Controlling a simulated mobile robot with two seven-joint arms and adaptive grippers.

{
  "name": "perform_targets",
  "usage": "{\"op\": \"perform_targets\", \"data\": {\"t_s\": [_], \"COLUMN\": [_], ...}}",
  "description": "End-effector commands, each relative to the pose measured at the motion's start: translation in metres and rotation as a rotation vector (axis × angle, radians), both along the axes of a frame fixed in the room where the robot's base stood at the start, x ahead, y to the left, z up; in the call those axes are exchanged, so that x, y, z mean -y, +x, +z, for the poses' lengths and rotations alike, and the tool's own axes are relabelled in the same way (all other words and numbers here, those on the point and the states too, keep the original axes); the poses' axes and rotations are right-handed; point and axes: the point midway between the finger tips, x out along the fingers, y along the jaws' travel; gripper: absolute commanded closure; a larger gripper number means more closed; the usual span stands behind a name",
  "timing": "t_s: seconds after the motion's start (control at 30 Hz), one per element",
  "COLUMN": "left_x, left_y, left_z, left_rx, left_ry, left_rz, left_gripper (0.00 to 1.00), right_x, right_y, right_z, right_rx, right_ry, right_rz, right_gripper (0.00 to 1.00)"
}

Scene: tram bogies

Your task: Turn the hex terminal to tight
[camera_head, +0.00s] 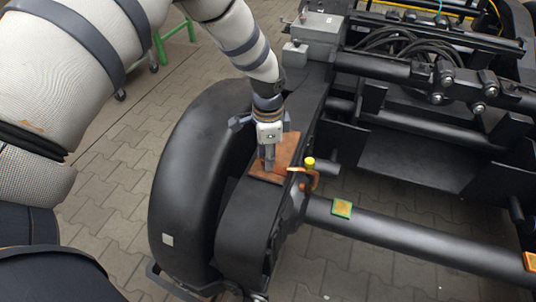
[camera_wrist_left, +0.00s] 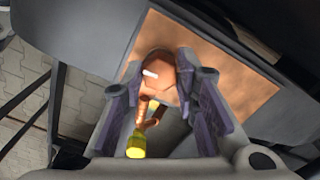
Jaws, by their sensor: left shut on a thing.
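The hex terminal (camera_wrist_left: 160,68) is copper-coloured with a short white mark on its face, in the left wrist view. It sits on a copper-coloured plate (camera_wrist_left: 232,75), which also shows in the head view (camera_head: 289,146) on top of the black bogie frame. My left gripper (camera_head: 268,168) points down at the plate. Its two fingers stand on either side of the terminal in the wrist view, shut on it. In the head view the gripper hides the terminal. My right gripper is in neither view.
A yellow-capped part (camera_head: 310,162) with a copper-coloured bracket stands close right of the gripper. A black wheel cover (camera_head: 185,185) lies left. A green-edged tag (camera_head: 342,208) sits on a black tube. A grey box (camera_head: 316,34) and cables (camera_head: 400,42) are farther back.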

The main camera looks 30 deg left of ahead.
Motion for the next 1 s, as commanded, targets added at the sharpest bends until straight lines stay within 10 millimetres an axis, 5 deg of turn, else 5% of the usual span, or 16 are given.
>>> {"op": "perform_targets", "data": {"t_s": [0.8,0.83,0.9,1.0], "left_x": [-0.0001,-0.0001,-0.0001,-0.0001], "left_y": [-0.0009,-0.0009,-0.0008,-0.0006], "left_z": [-0.0008,-0.0008,-0.0008,-0.0006], "left_rx": [-0.003,-0.003,-0.003,-0.002], "left_ry": [0.000,0.000,0.000,0.001], "left_rz": [-0.113,-0.112,-0.112,-0.112], "left_gripper": [1.00,0.70,0.54,0.52], "right_x": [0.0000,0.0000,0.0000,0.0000], "right_y": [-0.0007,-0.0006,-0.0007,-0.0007], "right_z": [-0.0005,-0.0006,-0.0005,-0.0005], "right_rx": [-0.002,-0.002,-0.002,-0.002], "right_ry": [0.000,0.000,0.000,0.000], "right_rz": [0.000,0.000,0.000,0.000], "right_gripper": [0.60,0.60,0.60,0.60]}}
